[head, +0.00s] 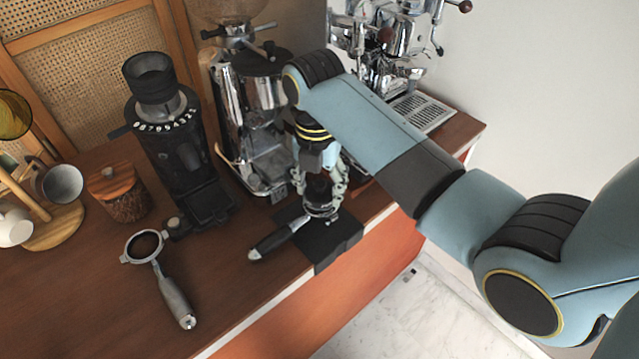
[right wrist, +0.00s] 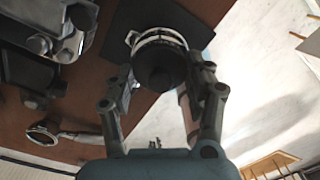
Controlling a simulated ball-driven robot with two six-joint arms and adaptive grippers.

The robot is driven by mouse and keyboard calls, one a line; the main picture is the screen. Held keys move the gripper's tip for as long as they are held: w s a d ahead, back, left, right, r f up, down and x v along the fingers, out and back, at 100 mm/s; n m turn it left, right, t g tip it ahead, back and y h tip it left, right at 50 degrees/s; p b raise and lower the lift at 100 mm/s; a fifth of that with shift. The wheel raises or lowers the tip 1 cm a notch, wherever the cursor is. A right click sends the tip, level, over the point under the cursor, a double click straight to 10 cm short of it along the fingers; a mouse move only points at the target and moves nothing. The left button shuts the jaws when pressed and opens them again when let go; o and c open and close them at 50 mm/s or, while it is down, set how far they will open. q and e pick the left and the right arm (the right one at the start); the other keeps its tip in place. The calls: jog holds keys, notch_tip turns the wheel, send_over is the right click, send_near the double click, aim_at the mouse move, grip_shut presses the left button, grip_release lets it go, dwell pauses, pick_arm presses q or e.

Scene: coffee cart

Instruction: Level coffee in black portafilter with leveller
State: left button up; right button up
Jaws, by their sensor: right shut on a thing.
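The black portafilter lies on a black mat, its black handle (head: 275,241) pointing to the lower left in the head view. My right gripper (head: 321,188) points down over its basket and is shut on the dark leveller (head: 317,184). In the right wrist view the leveller's round black top (right wrist: 160,66) sits between the two fingers, with a bright metal ring around it. The leveller appears to rest on or in the basket; the exact contact and the coffee are hidden. My left gripper is not in view.
The black mat (head: 335,247) lies at the counter's front edge. A second portafilter (head: 173,296) with a metal handle lies left of it, dark inside. A black grinder (head: 180,150), a chrome grinder (head: 262,100), a wooden-lidded jar (head: 122,196) and an espresso machine (head: 400,50) stand behind.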

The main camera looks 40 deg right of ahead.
jog(key=shift+f, duration=0.55)
dwell(1.2)
